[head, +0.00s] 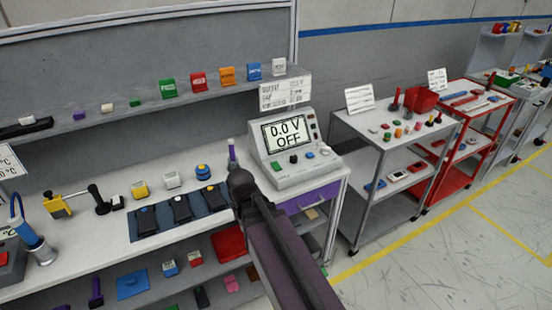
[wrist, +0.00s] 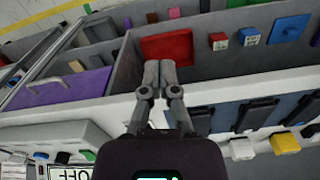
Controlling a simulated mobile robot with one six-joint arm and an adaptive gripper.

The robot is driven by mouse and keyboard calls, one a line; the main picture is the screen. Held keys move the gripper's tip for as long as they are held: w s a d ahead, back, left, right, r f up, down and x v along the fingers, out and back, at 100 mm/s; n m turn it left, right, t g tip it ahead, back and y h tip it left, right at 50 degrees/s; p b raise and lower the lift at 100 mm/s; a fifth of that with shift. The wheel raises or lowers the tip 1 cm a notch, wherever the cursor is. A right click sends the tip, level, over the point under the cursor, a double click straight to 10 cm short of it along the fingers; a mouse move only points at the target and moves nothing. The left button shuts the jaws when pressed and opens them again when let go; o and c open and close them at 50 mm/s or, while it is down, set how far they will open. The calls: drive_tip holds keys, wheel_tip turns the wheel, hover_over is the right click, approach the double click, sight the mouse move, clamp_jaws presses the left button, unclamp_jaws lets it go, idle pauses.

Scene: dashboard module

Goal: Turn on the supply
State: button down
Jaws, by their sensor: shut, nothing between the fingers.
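The supply (head: 268,180) is a pale grey box at the right end of the workbench. Its screen (head: 287,133) reads "0.0 V OFF". In the wrist view, which looks upside down, part of the supply's screen (wrist: 70,172) shows at the lower left edge. My gripper (wrist: 160,66) is shut and empty, apart from the supply. In the head view my dark arm crosses in front of the bench, and the fingertips cannot be made out.
Dark modules (head: 180,208) lie on a blue mat left of the supply. A purple drawer (head: 308,198) is below the supply. A red tray (wrist: 166,47) lies on the lower shelf. A grey cart (head: 345,122) stands to the right, with open floor in front.

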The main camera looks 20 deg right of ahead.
drive_tip(key=w+d+r+m+t+p, duration=0.1)
drive_tip(key=w+d+r+m+p, duration=0.75)
drive_tip(key=w, duration=0.35)
wheel_tip(320, 180, up, 7)
drive_tip(key=m+t+p, duration=0.1)
drive_tip(key=m+p, duration=0.5)
drive_tip(key=m, duration=0.2)
hover_over(274, 164)
drive_tip(key=s, duration=0.3)
drive_tip(key=shift+d, duration=0.15)
drive_tip(key=shift+f, duration=0.15)
drive_tip(key=f+b, duration=0.4)
drive_tip(key=w+f+b, duration=0.1)
drive_tip(key=f+b, duration=0.4)
drive_tip(key=w+f+b, duration=0.1)
drive_tip(key=f+b, duration=0.3)
drive_tip(key=b, duration=0.1)
drive_tip(key=shift+w+f, duration=0.2)
drive_tip(key=shift+w, duration=0.05)
